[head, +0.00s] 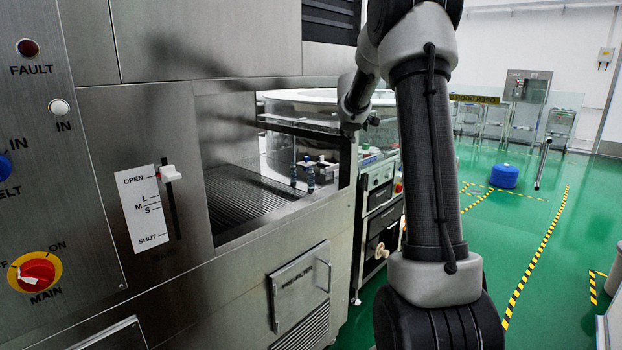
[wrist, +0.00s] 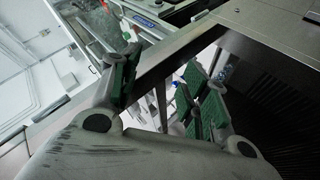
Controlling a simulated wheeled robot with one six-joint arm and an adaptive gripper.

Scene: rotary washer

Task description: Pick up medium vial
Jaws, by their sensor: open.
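In the head view, two small upright items with blue parts, probably vials, stand near the far end of the dark ribbed conveyor inside the machine opening; one is on the left (head: 293,175) and one on the right (head: 310,181). I cannot tell which is the medium vial. In the wrist view, my gripper (wrist: 162,68) is open, with green-padded fingers and no vial between them. A small bluish, clear item (wrist: 225,72) shows just beyond the right finger, partly hidden. In the head view my arm reaches down by the opening's far edge, and the fingers cannot be made out.
The metal window frame (head: 345,165) borders the opening and lies close to my gripper. The ribbed conveyor (head: 240,200) is bare at its near side. A panel with a slide lever (head: 170,174) is left of the opening.

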